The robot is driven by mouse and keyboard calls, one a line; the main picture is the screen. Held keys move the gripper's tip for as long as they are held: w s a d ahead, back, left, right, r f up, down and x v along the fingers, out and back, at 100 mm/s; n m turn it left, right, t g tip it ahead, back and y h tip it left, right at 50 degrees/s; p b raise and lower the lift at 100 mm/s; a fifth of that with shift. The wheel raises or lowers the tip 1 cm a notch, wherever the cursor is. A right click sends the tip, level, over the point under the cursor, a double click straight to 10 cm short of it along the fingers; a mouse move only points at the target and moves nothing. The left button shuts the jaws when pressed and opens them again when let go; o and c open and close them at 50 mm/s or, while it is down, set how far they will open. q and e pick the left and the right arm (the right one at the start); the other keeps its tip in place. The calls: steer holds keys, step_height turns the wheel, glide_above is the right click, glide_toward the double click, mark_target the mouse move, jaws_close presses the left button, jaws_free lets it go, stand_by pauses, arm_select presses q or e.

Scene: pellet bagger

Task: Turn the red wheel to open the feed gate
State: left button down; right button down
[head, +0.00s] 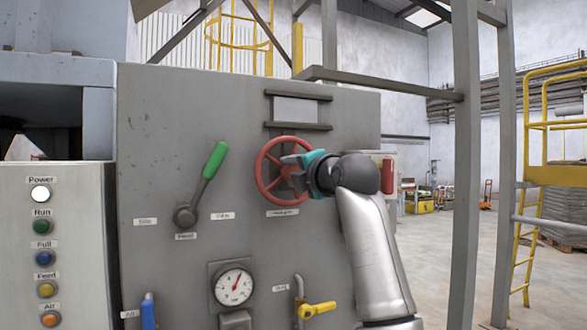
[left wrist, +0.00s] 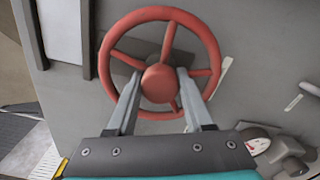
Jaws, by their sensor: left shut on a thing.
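The red wheel (head: 262,184) is a spoked handwheel on the front of the grey machine panel, right of the green lever. In the left wrist view the red wheel (left wrist: 160,84) faces me, with its round hub in the middle. My left gripper (head: 292,168) is at the wheel from the right side and covers part of its rim and hub. In the left wrist view its two fingers (left wrist: 157,78) reach over the lower rim and are shut on the hub, one on each side. My right gripper is in neither view.
A green-handled lever (head: 205,172) stands left of the wheel. Below are a pressure gauge (head: 233,286), a yellow valve handle (head: 317,310) and a blue handle (head: 149,312). A button box (head: 55,250) is at far left. A grey post (head: 464,160) stands right of my arm.

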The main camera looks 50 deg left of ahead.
arm_select(q)
steer(key=m+p, duration=0.1)
steer(key=m, duration=0.2)
steer(key=shift+r+m+p, duration=0.1)
steer(key=shift+m+p, duration=0.2)
steer(key=shift+m, duration=0.1)
steer(key=shift+m+p, duration=1.15)
steer(key=shift+m, duration=0.65)
steer(key=shift+c, duration=1.5)
jaws_free()
steer(key=b+v, duration=0.2)
steer(key=v, duration=1.3)
steer(key=shift+b, duration=0.4)
